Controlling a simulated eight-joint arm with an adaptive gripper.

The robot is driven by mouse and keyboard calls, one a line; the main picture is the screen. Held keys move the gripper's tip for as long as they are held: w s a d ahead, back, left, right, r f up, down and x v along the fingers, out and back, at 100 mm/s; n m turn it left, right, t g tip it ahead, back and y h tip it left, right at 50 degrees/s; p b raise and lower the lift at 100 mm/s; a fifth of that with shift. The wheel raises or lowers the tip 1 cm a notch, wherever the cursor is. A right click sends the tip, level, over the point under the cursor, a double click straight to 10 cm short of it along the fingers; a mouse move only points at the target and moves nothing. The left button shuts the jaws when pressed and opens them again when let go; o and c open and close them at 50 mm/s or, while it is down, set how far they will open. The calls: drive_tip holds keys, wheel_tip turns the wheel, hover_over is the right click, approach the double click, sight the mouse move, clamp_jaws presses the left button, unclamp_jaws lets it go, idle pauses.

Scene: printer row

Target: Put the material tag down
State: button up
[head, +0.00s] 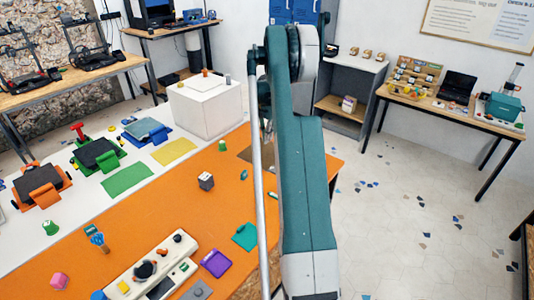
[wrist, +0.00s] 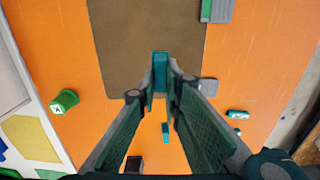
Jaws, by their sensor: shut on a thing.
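My gripper (wrist: 160,88) is shut on a small teal block, which I take to be the material tag (wrist: 160,66), in the wrist view. The tag sits upright in the picture between the fingertips, over the near part of a brown mat (wrist: 145,30). I cannot tell whether it touches the mat. In the head view my arm hides the gripper and the tag. Part of the brown mat (head: 258,150) shows there to the left of the arm.
A teal piece (wrist: 165,132), a dark cube (wrist: 133,163) and a green cup (wrist: 63,101) stand on the orange surface around the mat. A grey-and-green thing (wrist: 216,10) and a grey piece (wrist: 208,87) lie at its right edge. A white box (head: 205,105) stands behind.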

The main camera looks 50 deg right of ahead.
hover_over(266, 156)
drive_tip(key=shift+f, duration=2.75)
drive_tip(key=shift+f+b, duration=0.3)
drive_tip(key=shift+f, duration=1.55)
drive_tip(key=shift+f, duration=0.25)
drive_tip(key=o, duration=0.6)
drive_tip(key=shift+r, duration=0.1)
drive_tip(key=shift+o, duration=0.2)
drive_tip(key=shift+r, duration=0.1)
wheel_tip(266, 156, up, 12)
drive_tip(key=shift+r+p, duration=0.1)
drive_tip(key=shift+p, duration=0.25)
